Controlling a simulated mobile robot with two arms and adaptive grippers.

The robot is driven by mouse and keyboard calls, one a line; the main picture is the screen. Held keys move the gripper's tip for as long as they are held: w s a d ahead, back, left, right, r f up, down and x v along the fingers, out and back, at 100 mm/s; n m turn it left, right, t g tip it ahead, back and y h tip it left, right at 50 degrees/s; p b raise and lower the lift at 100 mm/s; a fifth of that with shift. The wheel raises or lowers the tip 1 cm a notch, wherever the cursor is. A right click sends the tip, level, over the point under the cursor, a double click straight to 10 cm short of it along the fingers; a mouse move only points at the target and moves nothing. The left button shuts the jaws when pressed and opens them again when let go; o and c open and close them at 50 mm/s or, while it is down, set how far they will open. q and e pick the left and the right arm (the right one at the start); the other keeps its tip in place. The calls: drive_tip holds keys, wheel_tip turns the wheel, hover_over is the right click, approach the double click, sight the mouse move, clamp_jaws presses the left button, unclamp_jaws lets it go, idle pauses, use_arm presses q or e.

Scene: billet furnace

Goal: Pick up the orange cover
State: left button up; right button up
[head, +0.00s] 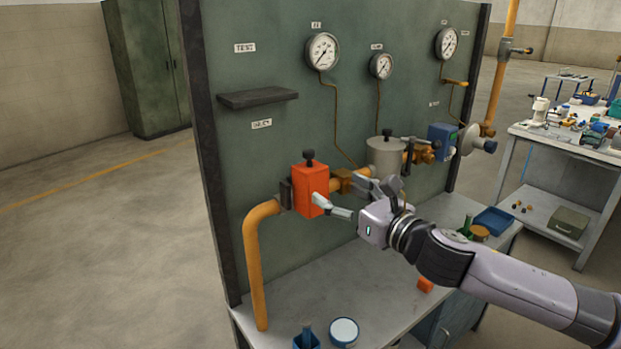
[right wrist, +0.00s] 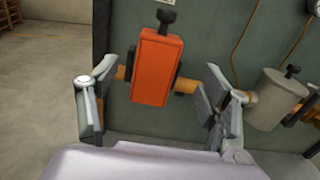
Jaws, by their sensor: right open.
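The orange cover (head: 309,188) is a box-shaped piece with a black knob on top, sitting on the yellow pipe in front of the green panel. It also shows in the right wrist view (right wrist: 157,68), upright and slightly tilted in the picture. My right gripper (head: 345,198) is open at the cover's right front side in the head view. In the right wrist view its fingers (right wrist: 155,105) are spread to the left and right of the cover, with gaps on both sides and nothing held. My left gripper is in neither view.
The yellow pipe (head: 252,262) bends down to the grey bench (head: 290,297). A grey cylinder (head: 385,160) and a blue valve box (head: 440,142) stand along the pipe to the right. A dark shelf (head: 258,98) and gauges (head: 322,52) are above. A blue container and round tin (head: 344,331) are at the bench front.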

sight(318, 176)
drive_tip(key=p+x, duration=0.1)
drive_tip(key=x, duration=0.3)
drive_tip(key=shift+w+a, duration=0.25)
drive_tip(key=p+x, duration=0.1)
drive_tip(key=x, duration=0.1)
drive_tip(key=p+x, duration=0.1)
drive_tip(key=x, duration=0.1)
drive_tip(key=shift+w+a+r, duration=0.2)
drive_tip(key=shift+r, duration=0.05)
drive_tip(key=shift+w+a+f, duration=0.1)
drive_tip(key=shift+w+a, duration=0.15)
drive_tip(key=shift+w, duration=0.05)
drive_tip(key=shift+d, duration=0.15)
drive_tip(key=shift+c, duration=0.6)
drive_tip(key=c, duration=1.2)
drive_tip(key=shift+c, duration=0.3)
